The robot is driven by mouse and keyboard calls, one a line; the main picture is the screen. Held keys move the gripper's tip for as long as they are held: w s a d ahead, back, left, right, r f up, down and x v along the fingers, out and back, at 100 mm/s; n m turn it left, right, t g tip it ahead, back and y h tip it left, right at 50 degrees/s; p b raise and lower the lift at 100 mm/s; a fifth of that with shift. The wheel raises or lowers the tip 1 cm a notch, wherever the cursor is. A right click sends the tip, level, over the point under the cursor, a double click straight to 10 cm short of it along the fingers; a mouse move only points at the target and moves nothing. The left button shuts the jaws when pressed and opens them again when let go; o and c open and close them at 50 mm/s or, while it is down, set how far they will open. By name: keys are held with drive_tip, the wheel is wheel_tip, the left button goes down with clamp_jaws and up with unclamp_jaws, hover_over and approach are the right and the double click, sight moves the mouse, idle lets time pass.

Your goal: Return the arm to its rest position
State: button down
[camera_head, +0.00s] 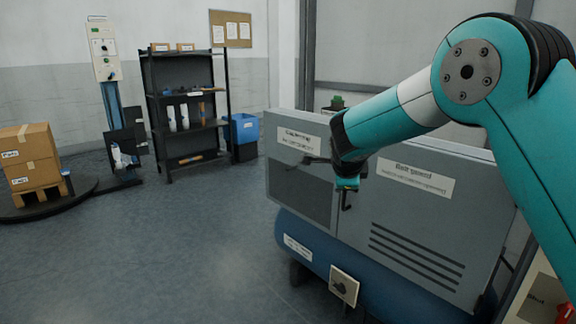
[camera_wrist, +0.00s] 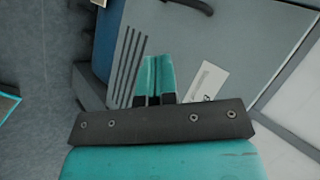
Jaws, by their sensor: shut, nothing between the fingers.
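My arm, teal with a pale grey band, reaches in from the right in the head view. My gripper (camera_head: 347,184) hangs in front of the grey machine cabinet (camera_head: 300,185), near a dark door handle. In the wrist view my gripper (camera_wrist: 158,62) shows its two teal fingers side by side, shut with nothing between them. Behind them in that view are the cabinet's vent slots and a white label. Whether the fingers touch the cabinet cannot be told.
The cabinet sits on a blue tank (camera_head: 330,262) with a switch box (camera_head: 344,286) in front. A dark shelf (camera_head: 187,110), a blue bin (camera_head: 245,128) and stacked cartons (camera_head: 28,155) stand further back. Open grey floor (camera_head: 170,250) lies at left.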

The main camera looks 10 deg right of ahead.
drive_tip(key=s+a+r+n+g+y, duration=0.25)
drive_tip(key=s+n, duration=0.65)
drive_tip(key=s, duration=0.6)
drive_tip(key=s+a+r+n+g+y, duration=0.1)
drive_tip(key=s+a+n+g+y, duration=0.15)
drive_tip(key=s+n, duration=0.9)
drive_tip(key=s+a+r+n+g+y, duration=0.1)
drive_tip(key=s+a+n+g+y, duration=0.15)
drive_tip(key=s+n, duration=0.95)
drive_tip(key=s+r+m+p, duration=0.2)
drive_tip(key=r+p, duration=0.5)
drive_tip(key=s+r+m+p, duration=0.2)
drive_tip(key=s+r+p, duration=0.1)
drive_tip(key=r+p, duration=0.4)
drive_tip(key=shift+s+d+r+m+g, duration=0.2)
drive_tip(key=shift+d+r+m+g, duration=0.15)
drive_tip(key=shift+g, duration=0.1)
